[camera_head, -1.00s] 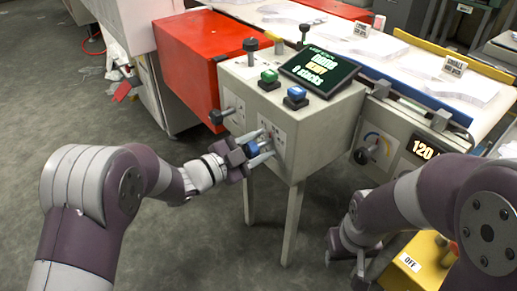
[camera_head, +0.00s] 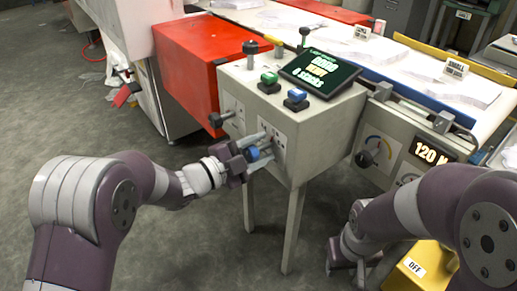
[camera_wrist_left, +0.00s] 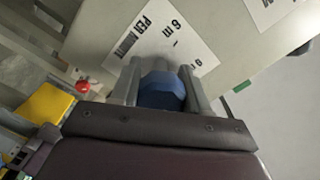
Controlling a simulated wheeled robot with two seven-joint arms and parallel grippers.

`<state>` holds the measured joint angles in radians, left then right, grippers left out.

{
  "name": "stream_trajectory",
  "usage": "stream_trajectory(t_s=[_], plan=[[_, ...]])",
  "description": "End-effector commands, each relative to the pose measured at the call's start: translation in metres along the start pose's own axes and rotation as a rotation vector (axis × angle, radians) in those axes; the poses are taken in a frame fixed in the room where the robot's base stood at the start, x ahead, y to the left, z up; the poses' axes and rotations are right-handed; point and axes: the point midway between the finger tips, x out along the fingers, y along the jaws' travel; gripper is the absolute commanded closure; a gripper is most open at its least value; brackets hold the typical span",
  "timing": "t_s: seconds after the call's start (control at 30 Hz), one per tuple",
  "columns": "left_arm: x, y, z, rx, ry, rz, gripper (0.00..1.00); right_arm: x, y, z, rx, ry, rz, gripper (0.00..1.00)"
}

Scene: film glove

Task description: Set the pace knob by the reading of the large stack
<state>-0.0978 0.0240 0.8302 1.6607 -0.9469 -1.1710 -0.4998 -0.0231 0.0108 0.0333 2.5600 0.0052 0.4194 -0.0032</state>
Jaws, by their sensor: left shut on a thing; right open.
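My left gripper (camera_head: 262,151) is at the front face of the grey console (camera_head: 325,110), shut on a blue knob (camera_head: 253,154). In the left wrist view, the blue knob (camera_wrist_left: 162,91) sits between the two fingers, over a white label (camera_wrist_left: 165,40) with "6 m" and "PER" printed on it. The fingers hide part of the knob and label. The console's screen (camera_head: 320,70) shows lit text, hard to read, with a zero on its lower line. My right gripper (camera_head: 346,266) is open and empty, low beside the console. Paper stacks (camera_head: 465,92) lie on the table behind.
Green (camera_head: 269,83) and blue (camera_head: 296,98) buttons stand on the console top. A black dial (camera_head: 368,156) and a "120" display (camera_head: 432,152) are to the right. A red box (camera_head: 188,65) stands left. A yellow box marked OFF (camera_head: 425,258) is lower right.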

Motion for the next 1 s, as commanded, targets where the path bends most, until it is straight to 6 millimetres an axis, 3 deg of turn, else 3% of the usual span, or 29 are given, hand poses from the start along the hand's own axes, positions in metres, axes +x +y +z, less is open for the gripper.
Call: stream_trajectory(t_s=[0.03,0.07,0.1,0.13,0.4,0.53,1.0], plan=[[0.0,0.001,0.0,-0.002,-0.001,0.002,0.85,0.0,0.0,0.0,0.0,0.0,0.0,0.57],[0.0,0.001,0.0,-0.002,-0.001,0.002,0.48,0.0,0.0,0.0,0.0,0.0,0.0,0.57],[0.0,0.001,0.0,-0.002,-0.001,0.002,0.35,0.0,0.0,0.0,0.0,0.0,0.0,0.57],[0.0,0.001,0.0,-0.002,-0.001,0.002,0.3,0.0,0.0,0.0,0.0,0.0,0.0,0.57],[-0.001,0.0,0.0,-0.001,-0.001,0.001,0.3,0.0,0.0,0.0,0.0,0.0,0.0,0.57],[-0.011,-0.002,0.0,-0.001,-0.003,0.0,0.3,-0.006,0.0,-0.001,0.0,0.0,0.0,0.57],[-0.113,-0.003,0.0,-0.003,-0.005,-0.001,0.3,-0.044,0.0,-0.005,0.0,0.0,0.0,0.57]])
